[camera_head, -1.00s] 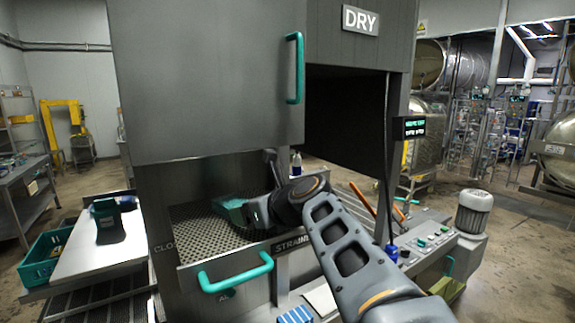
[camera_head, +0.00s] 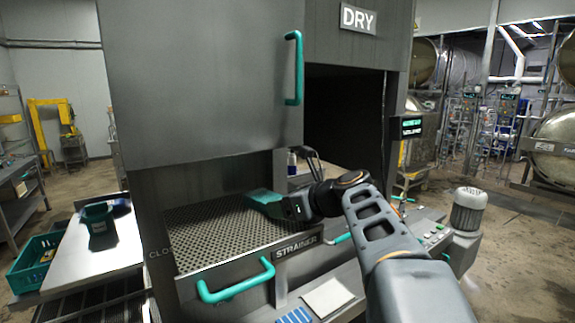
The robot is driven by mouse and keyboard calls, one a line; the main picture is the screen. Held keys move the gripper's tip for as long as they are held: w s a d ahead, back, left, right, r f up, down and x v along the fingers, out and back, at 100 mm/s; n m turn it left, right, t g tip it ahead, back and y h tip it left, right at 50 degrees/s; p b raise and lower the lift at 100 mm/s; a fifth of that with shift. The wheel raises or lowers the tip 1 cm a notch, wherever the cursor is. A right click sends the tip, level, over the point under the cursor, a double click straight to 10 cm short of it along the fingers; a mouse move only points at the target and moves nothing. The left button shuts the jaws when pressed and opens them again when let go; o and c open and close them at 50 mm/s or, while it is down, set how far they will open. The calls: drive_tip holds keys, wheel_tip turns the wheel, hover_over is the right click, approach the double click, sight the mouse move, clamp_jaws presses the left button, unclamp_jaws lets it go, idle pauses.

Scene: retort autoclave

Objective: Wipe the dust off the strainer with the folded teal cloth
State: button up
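The strainer (camera_head: 205,241) is a perforated metal tray in the lower opening of the machine, with a STRAINER label on its front edge. My gripper (camera_head: 280,204) is over its right part. The folded teal cloth (camera_head: 263,199) sticks out from the gripper's end to the left, above or touching the perforated surface; I cannot tell which. The gripper appears closed around the cloth, though the fingers themselves are hidden. Dust on the strainer is too fine to make out.
A teal drawer handle (camera_head: 236,286) juts out below the strainer. A teal door handle (camera_head: 294,68) hangs above. A white pad (camera_head: 328,297) and blue striped item (camera_head: 294,316) lie in front.

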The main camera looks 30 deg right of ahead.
wheel_tip(320, 180, up, 8)
drive_tip(key=p, duration=0.7)
drive_tip(key=shift+d+r, duration=0.15)
drive_tip(key=shift+d, duration=0.05)
drive_tip(key=shift+a, duration=0.1)
